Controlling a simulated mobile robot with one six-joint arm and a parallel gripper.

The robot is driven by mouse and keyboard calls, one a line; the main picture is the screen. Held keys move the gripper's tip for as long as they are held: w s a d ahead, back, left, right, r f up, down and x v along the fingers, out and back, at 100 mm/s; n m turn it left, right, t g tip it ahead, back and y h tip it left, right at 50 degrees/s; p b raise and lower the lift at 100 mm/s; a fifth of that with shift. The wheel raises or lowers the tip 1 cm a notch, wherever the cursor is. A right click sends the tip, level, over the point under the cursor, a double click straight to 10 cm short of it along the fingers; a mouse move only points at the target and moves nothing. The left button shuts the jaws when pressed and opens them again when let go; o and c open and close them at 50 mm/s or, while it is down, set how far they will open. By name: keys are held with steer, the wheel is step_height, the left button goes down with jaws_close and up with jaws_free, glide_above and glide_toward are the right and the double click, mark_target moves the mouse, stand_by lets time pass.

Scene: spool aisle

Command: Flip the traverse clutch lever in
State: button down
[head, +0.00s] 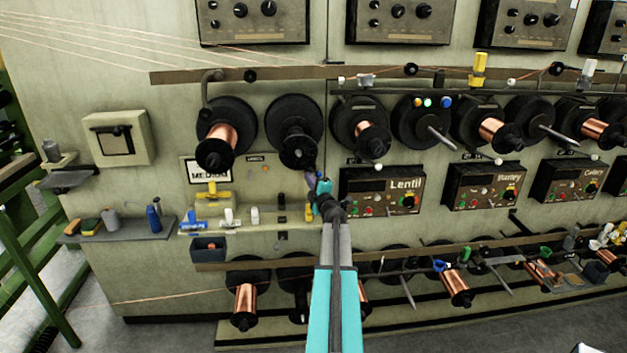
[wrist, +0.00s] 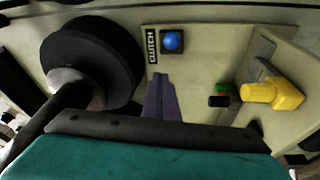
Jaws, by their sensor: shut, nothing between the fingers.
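A plate lettered CLUTCH (wrist: 152,46) is on the pale panel in the wrist view. Beside it, a blue round knob (wrist: 172,41) sits in a small dark square mount, seen nearly end on. It looks like the clutch lever's head; which way the lever is thrown I cannot tell. My gripper (wrist: 160,82) has its purple fingers shut together and empty. Its tips appear below the knob in that picture, apart from it. In the head view my gripper (head: 311,179) is by the panel below a black spool, and I cannot make out the clutch knob there.
A black spool flange (wrist: 92,55) is close at the left in the wrist view. A yellow handle (wrist: 275,92) and a small black knob (wrist: 219,101) stick out at the right. In the head view a Lentil control box (head: 383,191) is right of my arm.

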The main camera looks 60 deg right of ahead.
steer(key=s+d+b, duration=0.1)
steer(key=s+b, duration=0.1)
steer(key=s, duration=0.7)
steer(key=shift+s+f, duration=0.2)
steer(key=shift+f, duration=0.1)
